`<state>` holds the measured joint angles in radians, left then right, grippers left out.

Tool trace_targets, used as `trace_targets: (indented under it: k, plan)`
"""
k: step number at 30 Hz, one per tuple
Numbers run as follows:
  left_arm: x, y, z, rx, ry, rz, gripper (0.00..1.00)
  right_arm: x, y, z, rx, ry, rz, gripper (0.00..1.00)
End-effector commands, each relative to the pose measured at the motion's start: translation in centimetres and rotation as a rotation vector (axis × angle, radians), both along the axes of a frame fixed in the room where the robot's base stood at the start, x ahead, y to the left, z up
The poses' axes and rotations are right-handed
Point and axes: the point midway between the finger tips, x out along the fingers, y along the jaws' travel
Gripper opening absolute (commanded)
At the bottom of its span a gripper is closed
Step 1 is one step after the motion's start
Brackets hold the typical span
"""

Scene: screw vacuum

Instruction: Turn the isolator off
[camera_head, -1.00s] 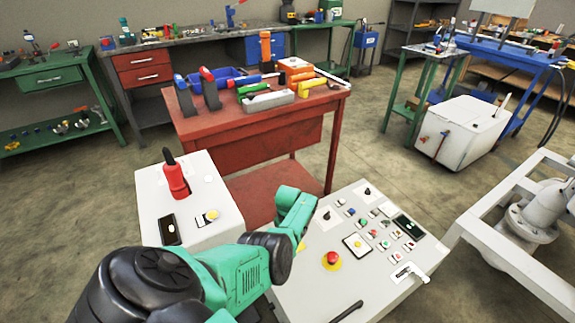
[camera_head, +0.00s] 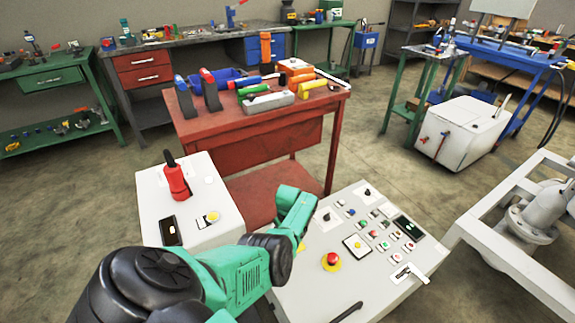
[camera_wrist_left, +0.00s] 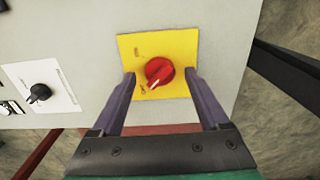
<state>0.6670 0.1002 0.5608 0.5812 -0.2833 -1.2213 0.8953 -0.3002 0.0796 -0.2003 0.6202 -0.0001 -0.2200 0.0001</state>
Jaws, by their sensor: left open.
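The isolator is a round red rotary knob (camera_wrist_left: 158,71) on a square yellow plate (camera_wrist_left: 170,45), fixed to a light grey panel. Its grip ridge seems to slant towards the lower left, near a small mark on the plate; another mark sits at the plate's upper left. My left gripper (camera_wrist_left: 159,73) is open, its two dark fingers on either side of the knob, with small gaps visible. In the head view my green left arm hides most of this spot. My right gripper is not in view.
A black rotary switch (camera_wrist_left: 40,92) on a white plate sits left of the isolator. In the head view, the sloped control console (camera_head: 310,285) carries a red emergency button (camera_head: 332,260) and several other controls. A grey box (camera_head: 150,200) with a red-handled switch (camera_head: 176,181) stands left.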

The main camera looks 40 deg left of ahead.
Motion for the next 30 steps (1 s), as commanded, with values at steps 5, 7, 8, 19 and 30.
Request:
trace_targets:
  k: [5,7,8,19,30]
  plan:
    - [0.1,0.0,4.7,0.001,-0.003,0.0,0.78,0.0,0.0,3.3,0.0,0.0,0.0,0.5]
    - [0.1,0.0,6.8,0.001,-0.004,0.0,0.78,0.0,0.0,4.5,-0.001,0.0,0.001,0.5]
    - [0.1,0.0,7.6,0.001,-0.004,0.001,0.78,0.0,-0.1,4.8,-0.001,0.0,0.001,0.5]
    - [0.0,0.0,13.8,0.0,-0.001,0.001,0.78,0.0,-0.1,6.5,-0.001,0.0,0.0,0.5]
    - [0.0,0.0,13.8,0.0,0.0,0.001,0.78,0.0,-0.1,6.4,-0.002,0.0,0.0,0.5]
